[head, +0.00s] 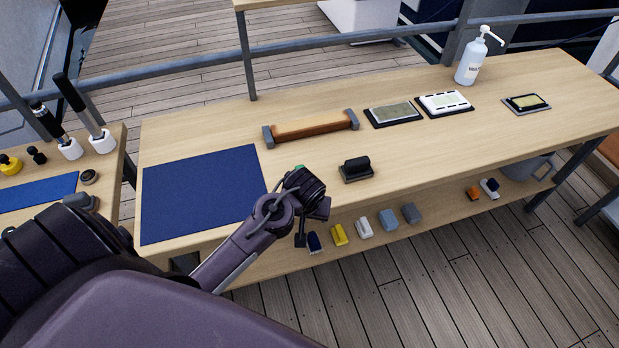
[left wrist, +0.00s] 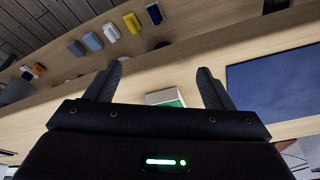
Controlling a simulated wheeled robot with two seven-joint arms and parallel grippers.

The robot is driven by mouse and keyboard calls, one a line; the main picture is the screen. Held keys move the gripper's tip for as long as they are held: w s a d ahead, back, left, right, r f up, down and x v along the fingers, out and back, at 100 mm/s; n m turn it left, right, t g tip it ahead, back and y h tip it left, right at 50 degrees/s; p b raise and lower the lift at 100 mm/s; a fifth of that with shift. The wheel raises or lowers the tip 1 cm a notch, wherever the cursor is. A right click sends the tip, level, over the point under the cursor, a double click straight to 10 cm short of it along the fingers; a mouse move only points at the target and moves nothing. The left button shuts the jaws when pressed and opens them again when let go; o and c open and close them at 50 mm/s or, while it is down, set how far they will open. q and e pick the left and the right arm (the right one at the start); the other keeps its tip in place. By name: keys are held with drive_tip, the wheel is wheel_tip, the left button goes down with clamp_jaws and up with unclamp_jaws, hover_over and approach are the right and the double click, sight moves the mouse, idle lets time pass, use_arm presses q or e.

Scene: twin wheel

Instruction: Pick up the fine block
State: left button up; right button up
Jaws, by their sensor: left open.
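A small block with a green top and pale sides (left wrist: 165,98) lies on the bench top, seen between my fingers in the left wrist view. Most of it is hidden by my gripper body there. In the head view only a green sliver (head: 299,167) shows behind my left wrist. I cannot tell from its look whether it is the fine block. My left gripper (head: 312,222) is open and empty near the bench's front edge. Its two spread fingers also show in the left wrist view (left wrist: 160,76). My right gripper is not in view.
A blue mat (head: 200,195) lies left of my gripper. A black block on a base (head: 356,168) stands to the right. A wooden bar with grey ends (head: 312,126) lies behind. Several coloured blocks sit on the lower shelf, including a yellow one (head: 339,235).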

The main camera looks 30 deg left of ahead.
sight(302, 167)
use_arm(q)
drive_tip(key=w+a+r+n, duration=0.1)
drive_tip(key=w+a+r, duration=0.1)
drive_tip(key=w+a+r+n+y, duration=0.1)
drive_tip(key=w+a+r+n, duration=0.1)
drive_tip(key=w, duration=0.1)
drive_tip(key=w+a+r+n, duration=0.1)
drive_tip(key=w+r+n, duration=0.1)
drive_tip(key=w, duration=0.1)
drive_tip(key=shift+a+r+y+p, duration=0.1)
drive_tip(key=shift+a+y+p, duration=0.3)
drive_tip(key=shift+w+a+f+n+p, duration=0.15)
drive_tip(key=shift+f+p, duration=0.05)
drive_tip(key=shift+f, duration=0.35)
drive_tip(key=shift+w+a+f+n+p, duration=0.15)
drive_tip(key=shift+f, duration=0.4)
drive_tip(key=shift+w+a+f, duration=0.1)
drive_tip(key=shift+f, duration=0.25)
drive_tip(key=p+x, duration=0.1)
drive_tip(key=x, duration=0.2)
drive_tip(key=shift+w+f, duration=0.15)
drive_tip(key=shift+f, duration=0.55)
drive_tip(key=c, duration=1.1)
drive_tip(key=shift+o, duration=0.2)
drive_tip(key=shift+r, duration=0.1)
